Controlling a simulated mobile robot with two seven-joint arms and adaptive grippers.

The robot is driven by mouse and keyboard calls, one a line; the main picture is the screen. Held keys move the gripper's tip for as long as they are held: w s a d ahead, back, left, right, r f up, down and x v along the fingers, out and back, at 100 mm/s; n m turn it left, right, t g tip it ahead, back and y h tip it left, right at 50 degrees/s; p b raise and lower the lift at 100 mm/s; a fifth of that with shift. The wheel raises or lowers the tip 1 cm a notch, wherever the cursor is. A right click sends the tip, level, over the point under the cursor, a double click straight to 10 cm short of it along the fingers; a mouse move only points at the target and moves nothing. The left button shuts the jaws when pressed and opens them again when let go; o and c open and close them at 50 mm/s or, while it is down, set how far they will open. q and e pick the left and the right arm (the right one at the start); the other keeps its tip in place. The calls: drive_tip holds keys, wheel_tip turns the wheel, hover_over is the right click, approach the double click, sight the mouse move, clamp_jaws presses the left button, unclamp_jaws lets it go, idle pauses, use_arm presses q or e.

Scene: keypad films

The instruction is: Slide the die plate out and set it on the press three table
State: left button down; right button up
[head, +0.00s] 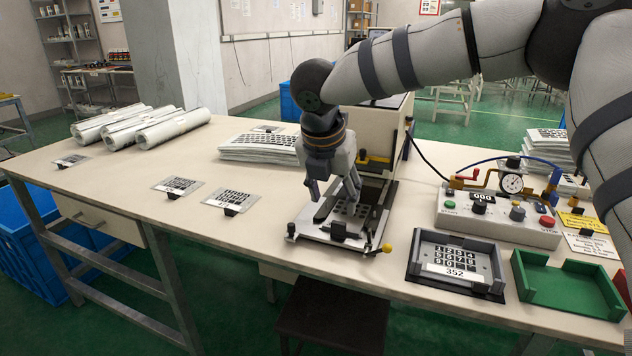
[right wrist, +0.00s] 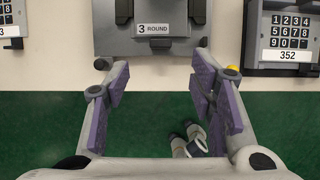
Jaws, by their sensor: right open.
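The die plate (right wrist: 120,22) is a grey plate with a dark front grip and a label reading "3 ROUND" in the right wrist view. In the head view the die plate (head: 345,232) lies in the press (head: 372,130), partly hidden by my gripper. My right gripper (head: 334,194) points down over the front of the press. Its purple-padded fingers are open and empty in the right wrist view (right wrist: 163,88), with the plate's front grip ahead between them, apart from both. My left gripper is out of view. I cannot tell which table is the press three table.
A black tray with a keypad film (head: 455,262) marked 352 and a green tray (head: 568,288) stand right of the press. Behind them is a control box (head: 500,215) with a gauge. Several small plates (head: 232,198) lie left. Film rolls (head: 140,125) lie at the back left.

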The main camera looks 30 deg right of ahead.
sight(338, 224)
drive_tip(key=b+x, duration=0.1)
drive_tip(key=x, duration=0.9)
drive_tip(key=shift+f, duration=0.2)
drive_tip(key=shift+r, duration=0.1)
clamp_jaws()
